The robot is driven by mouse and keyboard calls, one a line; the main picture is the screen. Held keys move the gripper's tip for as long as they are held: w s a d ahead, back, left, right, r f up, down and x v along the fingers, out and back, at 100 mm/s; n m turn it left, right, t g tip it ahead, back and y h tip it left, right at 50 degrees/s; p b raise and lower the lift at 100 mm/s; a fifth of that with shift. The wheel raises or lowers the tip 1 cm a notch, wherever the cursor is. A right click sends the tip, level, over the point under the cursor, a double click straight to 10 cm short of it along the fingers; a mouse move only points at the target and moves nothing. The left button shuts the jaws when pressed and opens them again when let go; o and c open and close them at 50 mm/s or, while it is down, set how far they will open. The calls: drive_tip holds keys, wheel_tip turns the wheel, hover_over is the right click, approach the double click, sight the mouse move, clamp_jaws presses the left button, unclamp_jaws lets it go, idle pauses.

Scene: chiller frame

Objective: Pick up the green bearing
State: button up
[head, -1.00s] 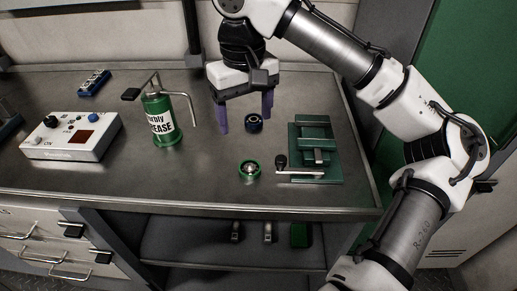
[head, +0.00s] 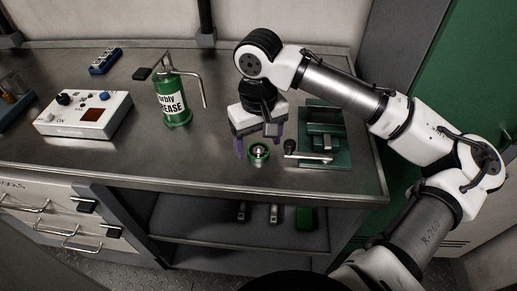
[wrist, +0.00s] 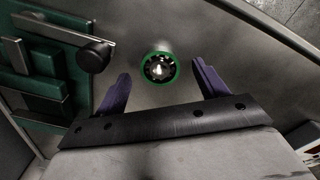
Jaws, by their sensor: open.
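The green bearing (head: 259,152) is a small green ring with a dark and silver centre. It lies on the metal bench top near the front edge. My gripper (head: 258,146) is just above and behind it, pointing down, with its purple fingers apart. In the wrist view the bearing (wrist: 158,68) shows ahead of the fingertips, roughly centred between them. My gripper (wrist: 160,70) is open and nothing is between its fingers; it does not appear to touch the bearing.
A green vise (head: 325,140) with a lever handle stands close right of the bearing. A green grease can (head: 173,100) with a spout stands to the left. A white control box (head: 83,115) is farther left. The bench is clear between the can and the bearing.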

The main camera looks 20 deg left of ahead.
drive_tip(key=shift+f, duration=0.85)
drive_tip(key=shift+c, duration=0.4)
drive_tip(key=c, duration=1)
drive_tip(key=shift+c, duration=0.3)
drive_tip(key=shift+r, duration=0.15)
